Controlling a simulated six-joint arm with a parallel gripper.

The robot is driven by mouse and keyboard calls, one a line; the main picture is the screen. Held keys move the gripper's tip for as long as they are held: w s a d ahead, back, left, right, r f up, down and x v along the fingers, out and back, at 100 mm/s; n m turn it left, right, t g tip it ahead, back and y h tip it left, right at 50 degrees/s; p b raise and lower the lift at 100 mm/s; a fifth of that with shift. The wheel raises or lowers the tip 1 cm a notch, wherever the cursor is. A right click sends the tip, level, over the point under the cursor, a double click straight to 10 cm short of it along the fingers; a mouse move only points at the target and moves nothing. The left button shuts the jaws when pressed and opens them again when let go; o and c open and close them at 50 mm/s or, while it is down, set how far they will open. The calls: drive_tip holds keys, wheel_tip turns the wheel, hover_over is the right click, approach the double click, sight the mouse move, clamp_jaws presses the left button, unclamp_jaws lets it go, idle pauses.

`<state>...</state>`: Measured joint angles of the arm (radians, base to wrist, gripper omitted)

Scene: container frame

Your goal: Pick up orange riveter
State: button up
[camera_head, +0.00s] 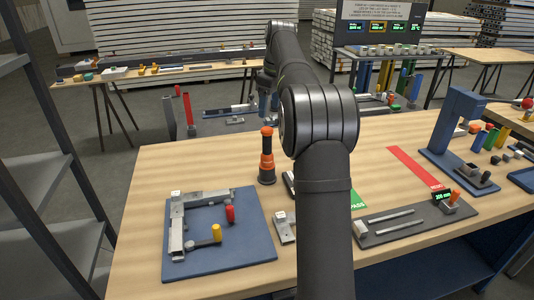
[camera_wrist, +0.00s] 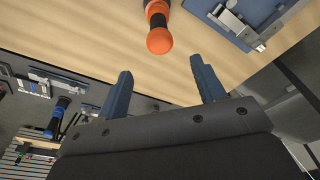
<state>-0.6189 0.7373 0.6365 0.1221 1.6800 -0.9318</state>
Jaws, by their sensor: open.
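The orange riveter (camera_head: 266,160), with an orange top, a black middle and a dark base, stands upright on the wooden table left of my arm. In the wrist view its orange end (camera_wrist: 159,40) shows near the top middle. My gripper (camera_wrist: 161,68) is open, its two blue-grey fingers apart with nothing between them. The orange end lies just beyond the fingertips, between their lines, not touching them.
A blue fixture plate (camera_head: 255,228) with metal clamps and red and yellow handles lies at the front left. A grey gauge plate (camera_head: 410,226) and a blue stand (camera_head: 455,130) are on the right. A dark small item beside the riveter is partly hidden by my arm. Bare wood lies left of the riveter.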

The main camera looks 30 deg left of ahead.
sight(266, 139)
drive_tip(key=f, duration=0.5)
drive_tip(key=a+f, duration=0.1)
drive_tip(key=f, duration=0.1)
drive_tip(key=shift+f, duration=0.2)
drive_tip(key=shift+a+f, duration=0.1)
drive_tip(key=shift+f, duration=2.65)
drive_tip(key=c, duration=1.1)
